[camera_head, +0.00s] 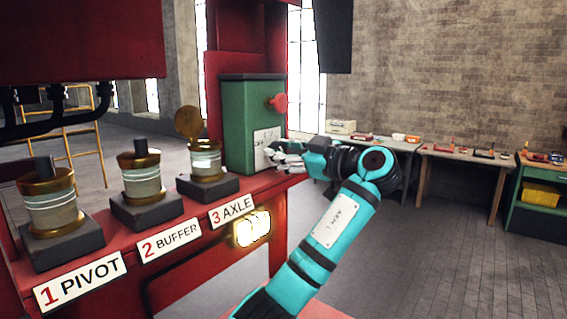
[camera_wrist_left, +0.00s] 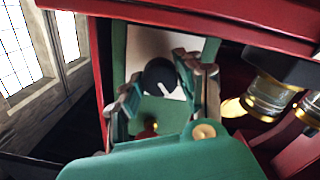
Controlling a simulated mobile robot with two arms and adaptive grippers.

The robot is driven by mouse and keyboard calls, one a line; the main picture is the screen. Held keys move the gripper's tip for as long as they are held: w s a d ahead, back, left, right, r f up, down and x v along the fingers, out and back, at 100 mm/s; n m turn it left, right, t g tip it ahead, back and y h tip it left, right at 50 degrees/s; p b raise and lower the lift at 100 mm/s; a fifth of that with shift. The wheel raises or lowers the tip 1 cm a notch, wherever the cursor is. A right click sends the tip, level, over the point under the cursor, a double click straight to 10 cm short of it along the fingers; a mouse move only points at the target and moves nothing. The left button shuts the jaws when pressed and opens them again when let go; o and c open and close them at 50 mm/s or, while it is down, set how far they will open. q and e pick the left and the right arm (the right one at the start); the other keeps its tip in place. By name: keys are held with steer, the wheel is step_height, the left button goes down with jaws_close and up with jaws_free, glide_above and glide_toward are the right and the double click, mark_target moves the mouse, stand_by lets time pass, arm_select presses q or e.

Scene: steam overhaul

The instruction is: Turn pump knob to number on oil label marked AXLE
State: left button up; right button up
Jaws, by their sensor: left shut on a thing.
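The green pump box (camera_head: 250,125) stands at the right end of the red ledge, with a white dial plate (camera_head: 266,137) low on its face. My left gripper (camera_head: 284,156) is at the dial plate. In the left wrist view, a black round knob (camera_wrist_left: 158,74) with a white pointer mark sits between the fingers of my left gripper (camera_wrist_left: 165,82), which are shut on it. The numbers on the dial cannot be read. The oil label (camera_head: 232,210) on the ledge front reads "3 AXLE". My right gripper is out of view.
Labels "1 PIVOT" (camera_head: 82,281) and "2 BUFFER" (camera_head: 170,241) sit left of it. Glass oil cups (camera_head: 50,207) stand above the labels; the one above AXLE has its lid (camera_head: 188,121) raised. A red handle (camera_head: 278,103) sticks out of the pump above my gripper. Workbenches (camera_head: 460,153) stand far behind.

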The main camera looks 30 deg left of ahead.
arm_select(q)
steer(key=shift+f+m+b, duration=0.2)
steer(key=shift+m+b, duration=0.35)
steer(key=shift+m, duration=0.35)
steer(key=m+b, duration=0.1)
steer(key=m, duration=0.1)
steer(key=shift+r+m, duration=0.1)
steer(key=shift+m, duration=0.3)
steer(key=m+b, duration=0.1)
steer(key=m, duration=0.3)
steer(key=shift+r, duration=0.1)
steer(key=m+g, duration=0.1)
steer(key=m, duration=0.4)
steer(key=shift+r+m, duration=0.1)
steer(key=shift+m, duration=0.2)
steer(key=m, duration=0.4)
steer(key=shift+m+p, duration=0.3)
steer(key=shift+m, duration=0.4)
steer(key=o, duration=1.1)
steer(key=shift+w, duration=0.1)
